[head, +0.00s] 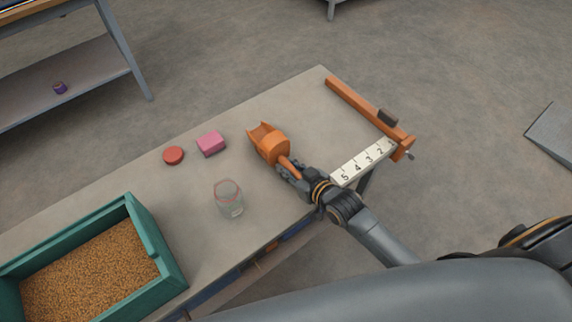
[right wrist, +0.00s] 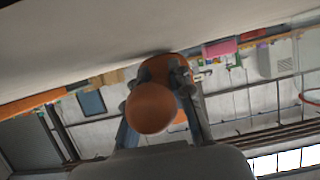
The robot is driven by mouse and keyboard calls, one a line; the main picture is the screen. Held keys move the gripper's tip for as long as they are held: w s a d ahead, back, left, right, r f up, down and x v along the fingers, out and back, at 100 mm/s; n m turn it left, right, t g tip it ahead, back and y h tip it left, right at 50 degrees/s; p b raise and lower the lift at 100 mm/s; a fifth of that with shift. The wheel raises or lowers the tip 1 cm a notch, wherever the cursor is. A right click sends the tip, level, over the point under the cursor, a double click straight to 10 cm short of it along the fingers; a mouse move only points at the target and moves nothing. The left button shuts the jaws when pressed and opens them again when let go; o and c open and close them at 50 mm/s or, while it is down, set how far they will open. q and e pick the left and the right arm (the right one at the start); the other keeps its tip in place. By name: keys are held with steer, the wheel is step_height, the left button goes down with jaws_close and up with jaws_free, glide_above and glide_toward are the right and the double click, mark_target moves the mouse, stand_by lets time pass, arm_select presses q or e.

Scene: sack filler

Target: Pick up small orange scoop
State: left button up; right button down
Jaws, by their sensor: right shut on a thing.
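The small orange scoop (head: 268,144) is over the right part of the table, its open end pointing up and to the left in the head view. My right gripper (head: 291,172) is shut on its handle. In the right wrist view the round orange handle end (right wrist: 152,107) sits between the two fingers of my right gripper (right wrist: 160,90). I cannot tell whether the scoop touches the table. My left gripper is not in view.
A glass jar (head: 229,199), a pink block (head: 211,144) and a red disc (head: 173,156) stand left of the scoop. A green bin (head: 152,243) of grain is at lower left. A numbered strip (head: 362,163) and an orange bar (head: 362,106) are at the right edge.

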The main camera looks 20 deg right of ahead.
step_height(320, 180, up, 3)
steer(key=shift+f, duration=0.15)
steer(key=s+a+r, duration=0.4)
steer(key=s+r, duration=0.5)
steer(key=s, duration=0.4)
steer(key=shift+s+r, duration=0.25)
steer(key=shift+r, duration=0.15)
steer(key=shift+w+d, duration=0.1)
